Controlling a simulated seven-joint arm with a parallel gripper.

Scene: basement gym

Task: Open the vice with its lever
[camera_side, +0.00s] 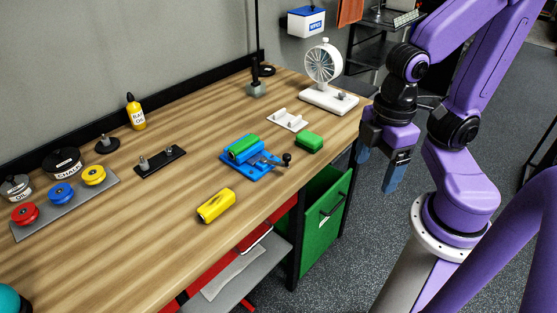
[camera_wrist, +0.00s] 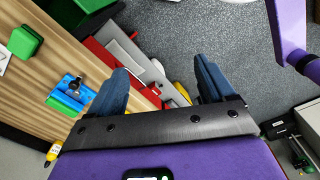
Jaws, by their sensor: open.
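The blue vice (camera_side: 257,172) stands on the wooden bench near its front edge, with a green block (camera_side: 243,147) lying between its jaws. Its lever (camera_side: 286,158), ending in a dark knob, sticks out to the right. The vice also shows in the wrist view (camera_wrist: 71,89), at the left, with the green block (camera_wrist: 66,103) in it. My gripper (camera_side: 378,172) is open and empty, off the bench's right front edge, well to the right of the vice and apart from it. In the wrist view its two blue fingers (camera_wrist: 168,85) are spread, with floor and drawers beyond.
A loose green block (camera_side: 309,142) sits right of the lever, and a yellow block (camera_side: 216,206) lies left in front. A white plate with pegs (camera_side: 288,119) and a white fan (camera_side: 325,75) stand behind. A green drawer unit (camera_side: 326,215) is below the bench.

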